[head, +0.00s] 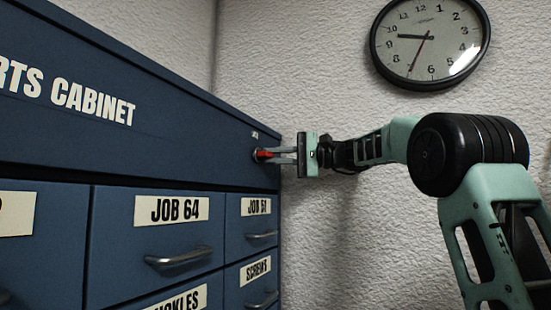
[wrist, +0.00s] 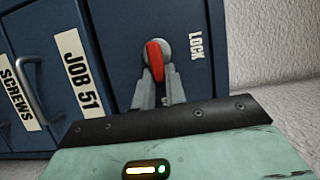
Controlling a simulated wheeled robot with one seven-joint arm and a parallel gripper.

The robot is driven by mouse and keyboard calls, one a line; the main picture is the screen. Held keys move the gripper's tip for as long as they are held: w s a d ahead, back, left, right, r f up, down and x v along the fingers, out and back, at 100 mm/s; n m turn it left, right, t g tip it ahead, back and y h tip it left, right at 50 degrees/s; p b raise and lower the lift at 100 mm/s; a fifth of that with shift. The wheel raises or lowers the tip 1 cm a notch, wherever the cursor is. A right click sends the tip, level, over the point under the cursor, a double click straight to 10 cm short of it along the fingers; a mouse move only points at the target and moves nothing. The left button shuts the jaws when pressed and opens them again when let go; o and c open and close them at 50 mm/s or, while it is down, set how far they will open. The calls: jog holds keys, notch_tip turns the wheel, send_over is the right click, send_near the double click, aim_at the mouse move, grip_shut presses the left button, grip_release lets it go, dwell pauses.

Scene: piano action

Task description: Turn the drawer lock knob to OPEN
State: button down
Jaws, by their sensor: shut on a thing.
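The lock knob, a round grey disc with a red lever (wrist: 155,60), sits on the blue cabinet's upper panel beside the word LOCK (wrist: 196,47). In the head view the red lever (head: 264,154) shows near the cabinet's right edge. My gripper (head: 272,155) reaches in from the right and is shut on the red lever. In the wrist view the two grey fingers of my gripper (wrist: 158,85) stand on either side of the lever's lower end. I see no OPEN mark; the lettering above the knob in the head view is too small to read.
The blue parts cabinet (head: 180,125) fills the left, with labelled drawers such as the JOB 64 drawer (head: 120,250) and the JOB 51 drawer (head: 240,235). Their metal handles (head: 180,259) stick out below the knob. A white wall with a clock (head: 430,45) is behind.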

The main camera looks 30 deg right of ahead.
jog(key=shift+d, duration=0.1)
dwell(0.5)
jog(key=c, duration=1.4)
grip_release()
jog(key=shift+c, duration=0.2)
jog(key=shift+f, duration=0.1)
jog(key=b+v, duration=0.3)
jog(key=v, duration=0.4)
jog(key=shift+s+d, duration=0.15)
jog(key=shift+d, duration=0.05)
